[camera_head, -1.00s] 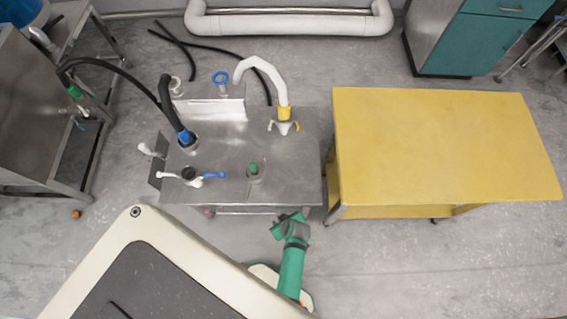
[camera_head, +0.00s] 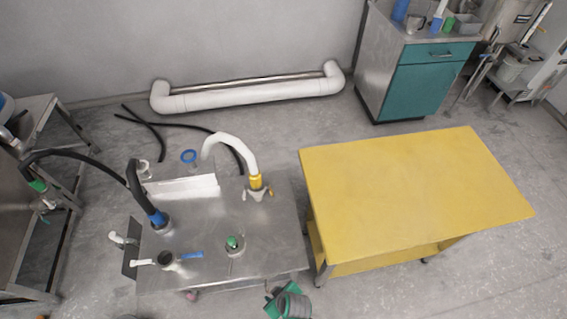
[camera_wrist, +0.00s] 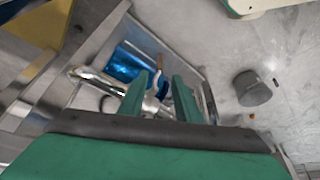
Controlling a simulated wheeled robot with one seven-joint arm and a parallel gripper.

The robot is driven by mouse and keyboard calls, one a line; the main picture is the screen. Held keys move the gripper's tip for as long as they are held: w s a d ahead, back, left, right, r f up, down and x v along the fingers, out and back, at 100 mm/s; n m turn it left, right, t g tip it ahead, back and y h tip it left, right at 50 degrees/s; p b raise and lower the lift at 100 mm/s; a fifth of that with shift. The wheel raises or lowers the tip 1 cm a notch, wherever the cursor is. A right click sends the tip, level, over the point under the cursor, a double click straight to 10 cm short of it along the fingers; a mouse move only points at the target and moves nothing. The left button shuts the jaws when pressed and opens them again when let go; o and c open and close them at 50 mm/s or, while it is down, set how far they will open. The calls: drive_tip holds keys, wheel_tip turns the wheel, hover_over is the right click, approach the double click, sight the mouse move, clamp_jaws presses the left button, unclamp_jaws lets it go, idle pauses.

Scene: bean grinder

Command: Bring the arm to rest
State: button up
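My green arm (camera_head: 287,303) shows at the bottom edge of the head view, just in front of the steel cart (camera_head: 205,268). The rest of it is cut off by the frame. In the wrist view my gripper (camera_wrist: 161,76) has two green fingers standing apart with a gap between them, and nothing is clearly held. Behind the fingers are a shiny blue part (camera_wrist: 125,62) and a metal pipe (camera_wrist: 95,78), some distance off. I cannot tell exactly what they belong to.
The steel cart carries a black hose (camera_head: 136,185), a white hose (camera_head: 237,148) and a green knob (camera_head: 233,242). A bare yellow table (camera_head: 410,195) stands at its right. A teal cabinet (camera_head: 425,85) is behind. Floor at the lower right is clear.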

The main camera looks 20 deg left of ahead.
drive_tip(key=s+d+r+m+t+h, duration=0.25)
drive_tip(key=d+r+m+t, duration=0.45)
drive_tip(key=d+r, duration=0.4)
drive_tip(key=s+r+m+t+h, duration=0.1)
drive_tip(key=s+r+m+t, duration=0.1)
drive_tip(key=r, duration=1)
drive_tip(key=s+r+m+t, duration=0.2)
drive_tip(key=r+m+t, duration=0.2)
drive_tip(key=r, duration=0.9)
drive_tip(key=shift+s+d+r+t+h, duration=0.2)
drive_tip(key=shift+s+d+t+h, duration=0.15)
drive_tip(key=shift+d, duration=0.1)
drive_tip(key=shift+a, duration=0.1)
